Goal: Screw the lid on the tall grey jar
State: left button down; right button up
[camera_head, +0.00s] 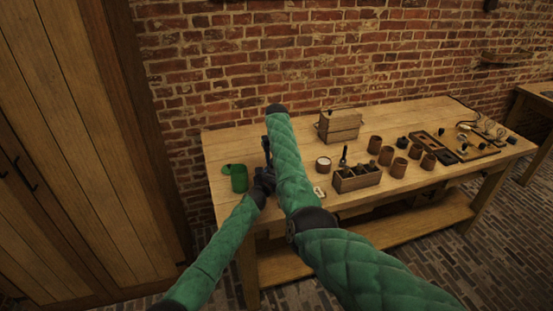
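No tall grey jar shows clearly; my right arm covers part of the table where it may stand. A green cylindrical jar (239,180) stands upright near the table's left end. A flat green piece, perhaps a lid (226,169), is at its left edge. My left gripper (264,178) is dark, just right of the green jar, and its fingers are too small and dark to read. My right gripper (267,150) is mostly hidden behind my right forearm, just above the left one. Whether either holds anything is not visible.
The wooden table (227,145) runs along a brick wall. Right of my arm are a wooden box (339,126), a small white-topped round container (323,164), a divided crate (357,184), several brown cups (399,167) and a dark tray (463,154). The table's back left is clear.

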jog(key=shift+w+d+r, duration=0.1)
jog(key=shift+r, duration=0.05)
jog(key=o, duration=0.9)
jog(key=shift+r, duration=2.15)
jog(key=shift+c, duration=0.2)
